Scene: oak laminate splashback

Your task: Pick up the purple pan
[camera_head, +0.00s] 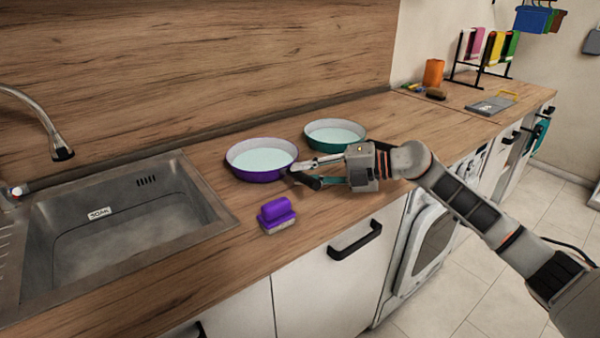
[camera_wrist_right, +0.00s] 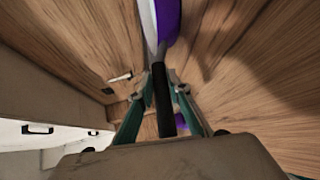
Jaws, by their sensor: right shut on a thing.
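The purple pan (camera_head: 262,174) is round with a pale inside and a dark handle. It is upright on or just above the wooden counter, right of the sink; I cannot tell whether it is lifted. My right gripper (camera_head: 303,172) is at the pan's right side, shut on its handle. In the right wrist view, the black handle (camera_wrist_right: 161,92) runs between the teal fingers of the gripper (camera_wrist_right: 160,84), with the pan's purple side (camera_wrist_right: 168,20) beyond at the top. My left gripper is not in view.
A teal pan (camera_head: 310,139) stands close behind the gripper. A purple-topped brush or sponge (camera_head: 276,212) lies near the counter's front edge. The metal sink (camera_head: 205,190) is at left. A rack (camera_head: 466,72), orange cup (camera_head: 433,72) and grey tray (camera_head: 490,105) stand far right.

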